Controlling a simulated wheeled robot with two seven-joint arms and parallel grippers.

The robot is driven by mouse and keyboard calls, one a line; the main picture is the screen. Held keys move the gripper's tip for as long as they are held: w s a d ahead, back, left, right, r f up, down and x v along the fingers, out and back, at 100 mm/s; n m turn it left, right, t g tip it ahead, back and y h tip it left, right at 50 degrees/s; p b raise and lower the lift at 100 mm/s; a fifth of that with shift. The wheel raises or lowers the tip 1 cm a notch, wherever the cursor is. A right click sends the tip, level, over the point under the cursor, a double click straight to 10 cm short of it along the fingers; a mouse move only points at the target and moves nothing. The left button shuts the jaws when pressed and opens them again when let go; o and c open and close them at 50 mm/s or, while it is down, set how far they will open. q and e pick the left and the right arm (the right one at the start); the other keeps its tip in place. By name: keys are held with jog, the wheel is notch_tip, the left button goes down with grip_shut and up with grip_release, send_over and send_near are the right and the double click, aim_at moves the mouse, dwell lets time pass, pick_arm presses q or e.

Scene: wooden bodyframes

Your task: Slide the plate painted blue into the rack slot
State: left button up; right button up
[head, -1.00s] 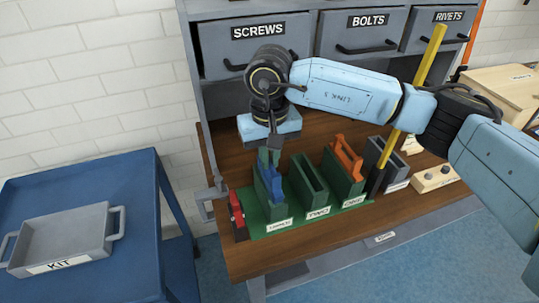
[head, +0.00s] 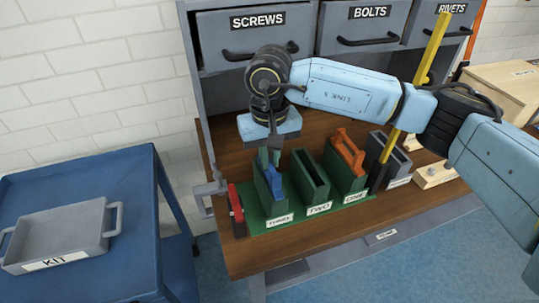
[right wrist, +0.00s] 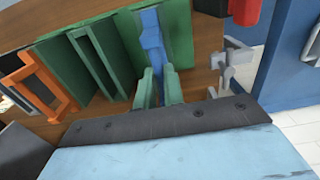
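The blue plate (head: 272,181) sits low in the slot labelled THREE of the green rack (head: 330,200), with its blue handle showing at the top. In the right wrist view the blue plate (right wrist: 152,38) lies along the slot, just beyond my fingertips. My right gripper (head: 269,157) is right above the plate. Its green fingers (right wrist: 159,88) stand apart on either side of the plate's near part and look open. The fingers partly hide the plate's handle. The slot labelled TWO (head: 312,177) is empty. My left gripper is not in view.
An orange plate (head: 347,152) stands in slot ONE. A grey holder (head: 392,160) with a yellow upright bar (head: 432,45) is to the right. A grey KIT tray (head: 60,238) lies on the blue cart (head: 120,200).

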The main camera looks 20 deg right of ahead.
jog(key=o, duration=0.5)
jog(key=shift+r, duration=0.1)
jog(key=shift+r, duration=6.6)
